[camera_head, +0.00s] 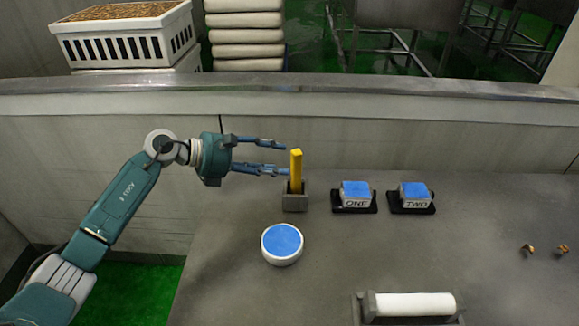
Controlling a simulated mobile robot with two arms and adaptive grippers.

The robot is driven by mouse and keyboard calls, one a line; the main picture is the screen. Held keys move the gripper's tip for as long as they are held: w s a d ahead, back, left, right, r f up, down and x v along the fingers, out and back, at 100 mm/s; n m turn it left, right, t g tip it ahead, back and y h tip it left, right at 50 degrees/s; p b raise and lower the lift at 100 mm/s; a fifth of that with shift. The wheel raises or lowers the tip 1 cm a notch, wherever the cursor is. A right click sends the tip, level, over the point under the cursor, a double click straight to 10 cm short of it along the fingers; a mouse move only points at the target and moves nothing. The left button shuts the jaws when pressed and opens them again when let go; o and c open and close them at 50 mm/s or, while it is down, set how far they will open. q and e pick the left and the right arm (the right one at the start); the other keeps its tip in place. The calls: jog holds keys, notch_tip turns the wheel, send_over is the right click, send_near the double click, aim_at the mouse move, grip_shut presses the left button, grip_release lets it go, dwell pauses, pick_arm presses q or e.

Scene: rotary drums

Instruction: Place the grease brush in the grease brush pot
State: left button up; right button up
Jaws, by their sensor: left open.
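The grease brush shows as a yellow upright handle (296,172). Its lower end stands inside the small grey pot (295,203) on the grey table; the bristles are hidden. My left gripper (287,160) is open, its two blue fingers pointing right. The fingertips are just left of the yellow handle, and nothing shows between them. I cannot tell whether a fingertip touches the handle. My right gripper is not in view.
A round white tub with a blue top (282,243) stands in front of the pot. Blue-topped blocks marked ONE (356,202) and TWO (416,204) sit in black trays to the right. A white roller (415,304) is at the front. A wall closes the back.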

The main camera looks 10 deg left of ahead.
pick_arm(q)
jog(key=b+v, duration=0.1)
jog(key=v, duration=0.4)
jog(key=shift+s+a+r, duration=0.2)
jog(key=shift+a, duration=0.1)
